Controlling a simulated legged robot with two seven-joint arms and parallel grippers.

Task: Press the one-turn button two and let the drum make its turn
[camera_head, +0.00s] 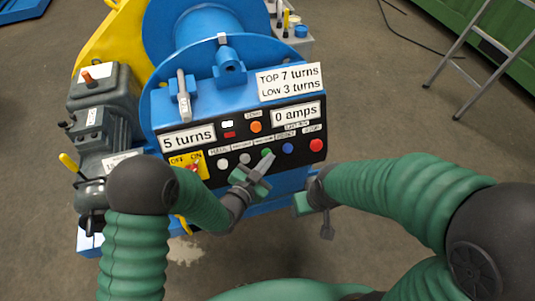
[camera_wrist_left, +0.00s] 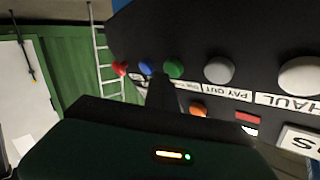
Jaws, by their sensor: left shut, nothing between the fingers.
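The black control panel (camera_head: 185,140) carries a row of buttons: two white ones, a green button (camera_head: 267,153), a blue button (camera_head: 288,148) and a red button (camera_head: 315,145). The small labels by the green and blue buttons are too small to read surely. My left gripper (camera_head: 264,164) is shut and empty, its tip just in front of the green button. In the left wrist view the dark fingers (camera_wrist_left: 160,95) reach up between the green button (camera_wrist_left: 174,68) and the blue one; contact cannot be told. The blue drum (camera_head: 205,32) stands behind. My right gripper (camera_head: 315,215) hangs right of the panel's lower edge.
Signs read "5 turns" (camera_head: 188,137), "0 amps" (camera_head: 297,113) and "TOP 7 turns LOW 3 turns" (camera_head: 290,81). An off/on switch (camera_head: 188,165) is at the panel's lower left. A grey motor (camera_head: 103,100) stands left. A ladder (camera_head: 490,60) stands right, with open floor before it.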

